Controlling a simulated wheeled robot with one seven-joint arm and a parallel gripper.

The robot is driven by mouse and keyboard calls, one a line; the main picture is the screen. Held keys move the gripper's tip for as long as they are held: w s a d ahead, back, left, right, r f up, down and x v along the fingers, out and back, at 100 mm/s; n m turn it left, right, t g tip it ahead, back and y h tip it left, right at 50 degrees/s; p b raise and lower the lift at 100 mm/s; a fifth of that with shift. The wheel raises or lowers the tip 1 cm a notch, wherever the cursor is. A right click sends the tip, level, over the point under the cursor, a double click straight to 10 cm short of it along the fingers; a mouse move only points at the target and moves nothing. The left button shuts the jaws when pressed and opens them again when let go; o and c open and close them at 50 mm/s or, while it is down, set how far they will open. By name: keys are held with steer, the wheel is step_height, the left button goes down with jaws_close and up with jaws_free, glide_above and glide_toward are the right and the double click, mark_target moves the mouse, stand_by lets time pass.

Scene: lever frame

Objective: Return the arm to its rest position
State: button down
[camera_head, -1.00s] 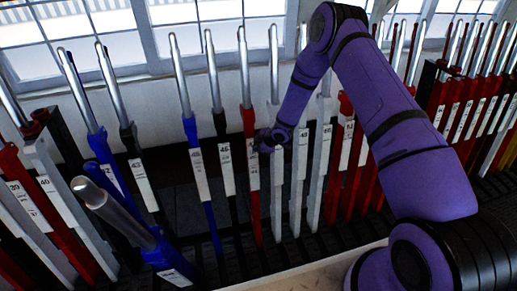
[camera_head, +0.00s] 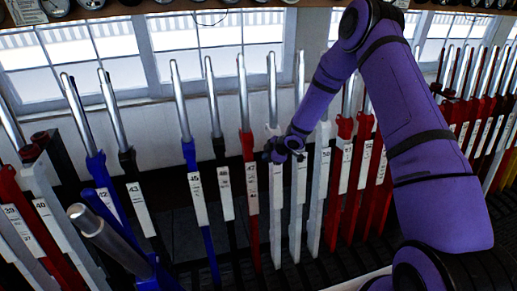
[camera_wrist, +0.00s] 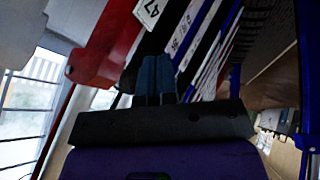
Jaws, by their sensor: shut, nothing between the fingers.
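My purple arm reaches in from the right, and my gripper (camera_head: 283,150) is shut and empty in front of the lever row. In the head view it overlaps the white levers just right of the red lever 47 (camera_head: 249,145). I cannot tell from this view whether it touches them. In the wrist view my gripper's dark blue fingers (camera_wrist: 155,75) are close together. The red lever 47 (camera_wrist: 105,48) stands close beyond them at upper left, its number plate (camera_wrist: 150,12) at the top edge.
Blue lever 45 (camera_head: 191,160) and black lever 46 (camera_head: 218,140) stand to the left. A blue lever (camera_head: 95,228) leans far forward at lower left. Several red levers (camera_head: 345,150) crowd behind my arm at right. Windows (camera_head: 200,45) line the back.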

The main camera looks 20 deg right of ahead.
steer(key=s+d+r+m+t+h, duration=0.1)
steer(key=d+r+m+h, duration=0.1)
steer(key=r, duration=0.7)
steer(key=s+d+r+m+h, duration=0.1)
steer(key=d+r+h, duration=0.1)
steer(key=r, duration=0.7)
steer(key=s+d+r+m+h, duration=0.1)
steer(key=s+d+r+m, duration=0.15)
steer(key=s+r, duration=0.4)
steer(key=s+d+r+m+h, duration=0.1)
steer(key=s+r+m+h, duration=0.2)
steer(key=r, duration=0.6)
steer(key=s+r+m, duration=0.2)
steer(key=s+r, duration=0.2)
steer(key=s, duration=0.4)
steer(key=s+r+m, duration=0.2)
steer(key=s+r, duration=0.3)
steer(key=s, duration=0.3)
steer(key=s+a+r+m+g+y, duration=0.1)
steer(key=s+m, duration=0.3)
steer(key=s, duration=1.4)
steer(key=shift+a+r+g+y, duration=0.15)
steer(key=shift+a+g+y, duration=0.15)
steer(key=shift+a+y, duration=0.55)
